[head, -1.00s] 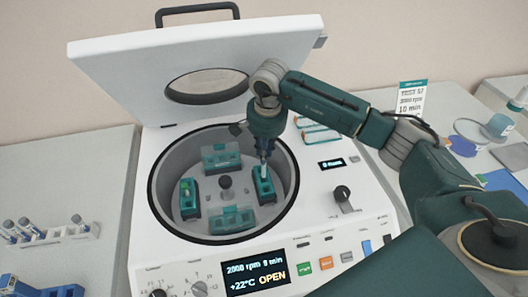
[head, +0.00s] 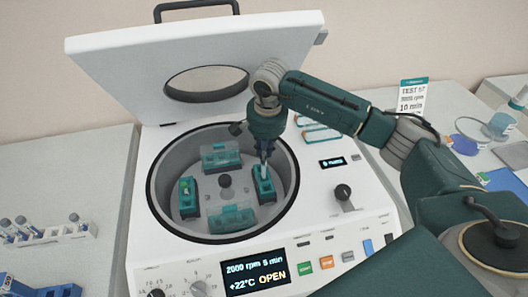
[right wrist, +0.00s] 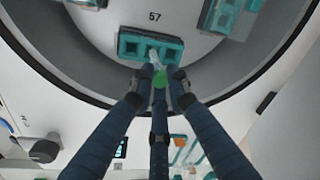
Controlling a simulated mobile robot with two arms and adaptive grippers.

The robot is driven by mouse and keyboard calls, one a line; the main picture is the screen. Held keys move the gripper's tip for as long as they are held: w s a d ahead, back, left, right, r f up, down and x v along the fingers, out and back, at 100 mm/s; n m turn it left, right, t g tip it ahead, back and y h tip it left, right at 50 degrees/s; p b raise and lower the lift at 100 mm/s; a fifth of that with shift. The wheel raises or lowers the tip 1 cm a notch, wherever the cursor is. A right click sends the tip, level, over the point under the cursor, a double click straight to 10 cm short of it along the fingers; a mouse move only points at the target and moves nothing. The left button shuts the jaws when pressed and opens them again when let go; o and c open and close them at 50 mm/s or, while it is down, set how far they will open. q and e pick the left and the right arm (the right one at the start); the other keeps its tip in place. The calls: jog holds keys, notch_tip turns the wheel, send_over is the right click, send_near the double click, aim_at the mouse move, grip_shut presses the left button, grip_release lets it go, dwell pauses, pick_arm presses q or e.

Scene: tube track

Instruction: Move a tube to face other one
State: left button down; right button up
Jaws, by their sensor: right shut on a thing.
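The open centrifuge (head: 335,215) holds a round rotor with several teal buckets. A green-capped tube (head: 186,184) sits in the left bucket (head: 190,200). My right gripper (head: 264,158) is over the right bucket (head: 265,188), directly across the rotor from it. In the right wrist view my right gripper (right wrist: 160,88) is shut on a second tube (right wrist: 154,58) with a green cap (right wrist: 160,79). This tube's lower end is at the bucket's middle well (right wrist: 152,50); how deep it sits is hard to tell. My left gripper is out of view.
The raised lid (head: 120,65) stands behind the bowl. The bowl rim (head: 160,215) surrounds the rotor closely. A tube rack (head: 50,236) with several tubes stands on the left bench. The display (head: 254,271) reads OPEN.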

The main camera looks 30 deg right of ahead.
jog(key=shift+f+b, duration=0.35)
jog(key=shift+f, duration=0.2)
jog(key=shift+f+b, duration=1.55)
jog(key=shift+f, duration=0.05)
jog(key=o, duration=0.9)
jog(key=shift+r, duration=0.3)
jog(key=r, duration=0.3)
jog(key=s+r, duration=0.1)
jog(key=r, duration=0.7)
jog(key=shift+s+a+r, duration=0.15)
jog(key=shift+s, duration=0.15)
